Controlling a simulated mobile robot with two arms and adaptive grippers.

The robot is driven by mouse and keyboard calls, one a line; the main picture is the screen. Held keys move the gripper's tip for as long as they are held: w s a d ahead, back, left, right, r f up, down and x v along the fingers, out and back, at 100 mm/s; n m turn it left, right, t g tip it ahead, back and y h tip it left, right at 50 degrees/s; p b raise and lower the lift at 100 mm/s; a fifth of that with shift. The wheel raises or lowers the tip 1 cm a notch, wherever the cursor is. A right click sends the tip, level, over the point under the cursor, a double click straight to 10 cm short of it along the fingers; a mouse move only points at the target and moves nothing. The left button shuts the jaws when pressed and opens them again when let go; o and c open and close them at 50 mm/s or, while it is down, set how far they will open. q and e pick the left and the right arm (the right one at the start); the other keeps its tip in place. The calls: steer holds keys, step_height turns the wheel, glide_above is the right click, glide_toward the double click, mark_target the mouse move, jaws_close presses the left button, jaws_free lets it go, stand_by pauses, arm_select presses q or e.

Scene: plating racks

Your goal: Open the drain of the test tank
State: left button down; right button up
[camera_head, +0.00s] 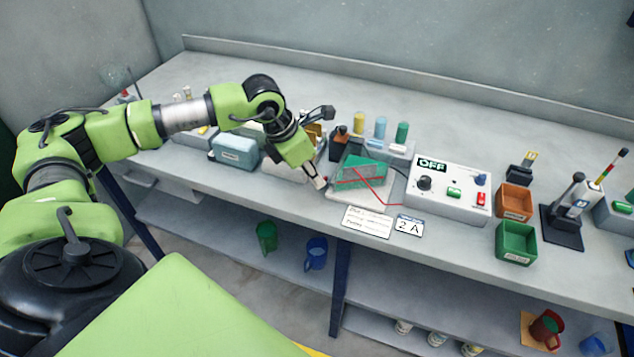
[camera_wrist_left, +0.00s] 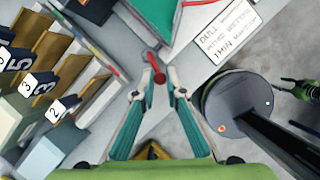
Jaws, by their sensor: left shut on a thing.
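The test tank (camera_head: 360,172) is a clear box with green contents, on a pale base near the bench's front edge. Red and black leads run by it. In the left wrist view its green part (camera_wrist_left: 152,14) shows at the top. A small red handle (camera_wrist_left: 152,62) sticks out from the tank's side towards my fingers. My left gripper (camera_head: 319,183) is at the tank's front left corner, low over the bench edge. In the wrist view my left gripper (camera_wrist_left: 158,84) is shut on the red handle, its fingertips either side of it. My right gripper is in neither view.
A control box (camera_head: 447,194) reading OFF stands right of the tank. A card (camera_head: 367,221) is on the bench's front edge. Orange (camera_head: 514,201) and green (camera_head: 516,243) bins are further right. A blue-grey case (camera_head: 234,152) and numbered slots (camera_wrist_left: 45,95) are to the left.

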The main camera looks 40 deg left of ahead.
arm_select(q)
steer(key=m, duration=0.1)
steer(key=a+m+h+b, duration=0.1)
steer(key=shift+w+f+m+g, duration=0.2)
steer(key=shift+m+g, duration=0.1)
steer(key=shift+m, duration=0.1)
steer(key=m, duration=0.1)
steer(key=a+m+b, duration=0.1)
steer(key=shift+w+r+m+g+h+b, duration=0.1)
steer(key=shift+w+m+g+h+b, duration=0.2)
steer(key=shift+m+g+h, duration=0.1)
steer(key=m, duration=0.1)
steer(key=m+g, duration=0.1)
steer(key=shift+w+a+m+b, duration=0.3)
steer(key=shift+w, duration=0.05)
steer(key=shift+w+a+m+g+h+b, duration=0.2)
steer(key=shift+w+m+g, duration=0.1)
steer(key=shift+m, duration=0.6)
steer(key=shift+w+a+m+g+h+b, duration=0.2)
steer(key=shift+m+g, duration=0.1)
steer(key=shift+m, duration=0.6)
steer(key=c, duration=2)
jaws_free()
steer(key=shift+c, duration=0.2)
steer(key=shift+r, duration=0.1)
